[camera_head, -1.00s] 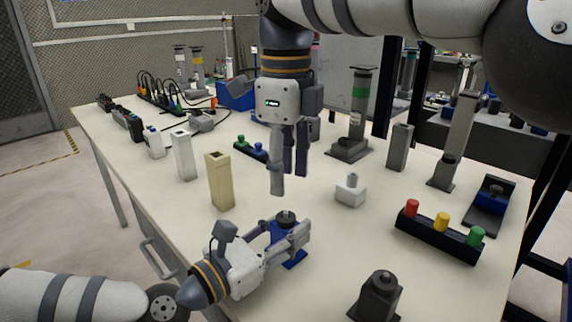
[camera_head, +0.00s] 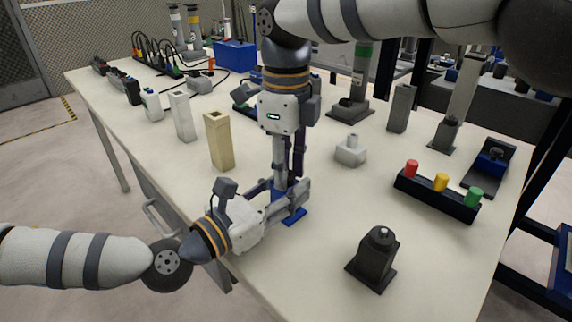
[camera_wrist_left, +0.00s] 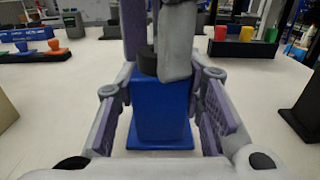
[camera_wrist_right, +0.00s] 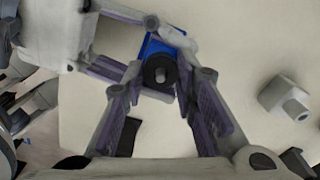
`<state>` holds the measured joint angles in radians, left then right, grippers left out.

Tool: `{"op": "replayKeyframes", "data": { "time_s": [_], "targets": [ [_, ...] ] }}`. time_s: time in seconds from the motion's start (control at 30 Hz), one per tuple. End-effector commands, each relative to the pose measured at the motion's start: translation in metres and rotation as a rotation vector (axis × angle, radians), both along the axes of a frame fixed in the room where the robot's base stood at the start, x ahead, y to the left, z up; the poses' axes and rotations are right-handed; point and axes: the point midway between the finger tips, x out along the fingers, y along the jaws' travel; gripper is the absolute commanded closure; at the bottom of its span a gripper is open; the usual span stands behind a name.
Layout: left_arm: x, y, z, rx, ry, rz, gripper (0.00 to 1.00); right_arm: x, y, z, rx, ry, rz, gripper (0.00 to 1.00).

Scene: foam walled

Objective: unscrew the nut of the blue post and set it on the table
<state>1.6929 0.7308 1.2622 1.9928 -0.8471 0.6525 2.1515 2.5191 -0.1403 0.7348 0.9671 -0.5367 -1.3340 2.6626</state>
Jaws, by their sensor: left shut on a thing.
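The blue post stands upright on a blue base plate (camera_head: 295,217) near the table's front left edge. Its body (camera_wrist_left: 162,110) fills the middle of the left wrist view. The dark round nut (camera_wrist_right: 160,73) sits on its top with a stud through it. My left gripper (camera_head: 285,195) comes in level from the left and is shut on the post. My right gripper (camera_head: 288,180) points straight down over the post, open, with its fingers on either side of the nut. One right finger partly hides the nut (camera_wrist_left: 147,62) in the left wrist view.
A beige block (camera_head: 219,142) stands behind left of the post. A white block (camera_head: 350,152), a dark post (camera_head: 373,258) and a rack with red, yellow and green knobs (camera_head: 436,196) stand to the right. Bare table (camera_head: 315,255) lies in front of and right of the blue post.

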Motion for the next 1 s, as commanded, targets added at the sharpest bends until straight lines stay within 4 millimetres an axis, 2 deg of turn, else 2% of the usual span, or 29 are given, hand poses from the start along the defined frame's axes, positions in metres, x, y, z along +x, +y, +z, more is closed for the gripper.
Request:
{"op": "replayKeyframes", "data": {
  "time_s": [0.03,0.07,0.1,0.37,0.6,0.73,0.87,0.93,1.0],
  "targets": [
    [0.000,0.000,-0.001,0.001,0.001,-0.001,1.00,0.001,-0.001,0.000,-0.001,-0.002,-0.001,0.63],
    [0.000,0.000,-0.001,0.001,0.001,-0.001,1.00,0.001,-0.001,0.000,-0.001,-0.002,-0.001,0.56],
    [0.000,0.000,-0.001,0.001,0.001,-0.001,1.00,0.001,-0.001,0.000,-0.001,-0.002,-0.001,0.54],
    [0.000,0.000,-0.001,0.001,0.001,-0.001,1.00,0.001,0.000,0.002,0.000,-0.002,-0.001,0.54],
    [0.000,0.000,-0.001,0.001,0.001,-0.001,1.00,0.001,0.000,0.039,-0.001,-0.004,-0.002,0.54],
    [0.000,0.000,-0.001,0.001,0.001,-0.001,1.00,0.001,0.000,0.050,0.001,-0.004,-0.001,0.57],
    [0.000,0.000,-0.001,0.001,0.001,-0.001,1.00,0.001,0.001,0.076,0.002,-0.004,-0.001,0.57],
    [0.000,0.000,-0.001,0.001,0.001,-0.001,1.00,0.000,0.000,0.078,0.001,0.000,0.000,0.57],
    [0.000,0.000,-0.001,0.001,0.001,-0.001,1.00,0.000,-0.001,0.071,-0.001,0.003,-0.001,0.57]
  ]
}}
